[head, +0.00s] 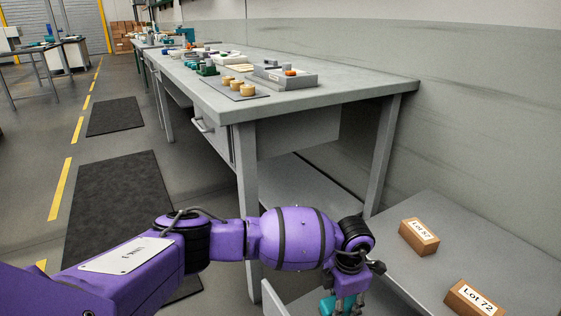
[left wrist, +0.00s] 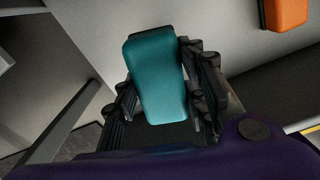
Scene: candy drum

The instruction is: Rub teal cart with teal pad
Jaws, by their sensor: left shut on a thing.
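My left gripper (head: 345,302) is low at the bottom of the head view, in front of a low grey surface. It is shut on a teal pad (head: 327,305), of which only small parts show there. In the left wrist view the teal pad (left wrist: 157,70) is a rounded block between the black fingers (left wrist: 160,100). A grey surface lies behind it, and I cannot tell whether they touch. I see no teal cart in either view. My right gripper is not in view.
The low grey surface (head: 490,255) at right bears two brown boxes, "Lot 57" (head: 419,237) and "Lot 72" (head: 473,299). A grey workbench (head: 330,90) with several small items stands beyond my arm. An orange thing (left wrist: 285,13) shows in the left wrist view.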

